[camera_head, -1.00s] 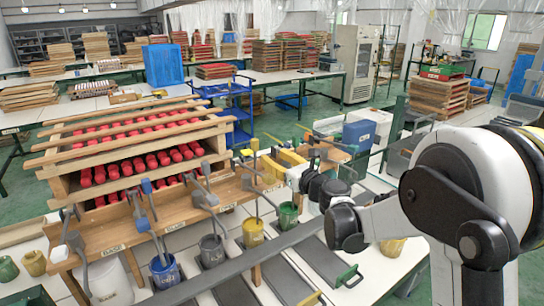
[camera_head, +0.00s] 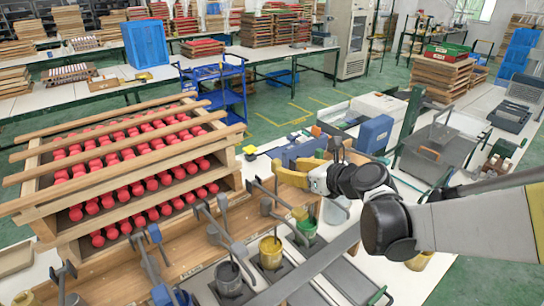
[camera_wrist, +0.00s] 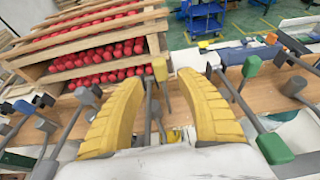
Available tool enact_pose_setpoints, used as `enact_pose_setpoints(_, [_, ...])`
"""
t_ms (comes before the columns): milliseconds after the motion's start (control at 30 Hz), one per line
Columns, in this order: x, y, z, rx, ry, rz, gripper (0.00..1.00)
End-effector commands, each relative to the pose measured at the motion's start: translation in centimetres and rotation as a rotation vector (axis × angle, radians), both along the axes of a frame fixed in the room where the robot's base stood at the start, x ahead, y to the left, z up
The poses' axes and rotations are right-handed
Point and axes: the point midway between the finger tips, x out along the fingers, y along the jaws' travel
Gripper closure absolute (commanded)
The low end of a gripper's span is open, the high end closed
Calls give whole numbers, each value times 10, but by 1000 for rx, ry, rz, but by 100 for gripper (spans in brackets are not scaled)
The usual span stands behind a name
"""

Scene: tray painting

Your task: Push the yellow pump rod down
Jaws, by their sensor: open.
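The yellow pump rod end (camera_wrist: 159,68) shows in the wrist view as a small yellow knob, seen in the gap between my fingers and beyond their tips, in front of the rack. A similar small yellow knob (camera_head: 249,150) stands by the rack's right corner in the head view. My gripper (camera_head: 312,178) has yellow fingers and reaches in from the right, over the row of pumps. In the wrist view my gripper (camera_wrist: 160,75) is open, its curved fingers spread apart with nothing held. Contact with the rod is not visible. A yellow paint pot (camera_head: 271,252) stands below.
A wooden rack (camera_head: 60,215) of red pieces stands at the left. A green pot (camera_head: 306,222) stands close beside the yellow one. A blue box (camera_head: 375,134) is behind my arm.

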Motion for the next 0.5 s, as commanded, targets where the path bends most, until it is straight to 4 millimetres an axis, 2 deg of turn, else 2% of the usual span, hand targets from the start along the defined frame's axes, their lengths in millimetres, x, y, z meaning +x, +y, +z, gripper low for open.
enact_pose_setpoints(233, [38, 26, -20, -1, -2, 2, 57])
enact_pose_setpoints(500, [54, 37, -26, 0, -2, 0, 57])
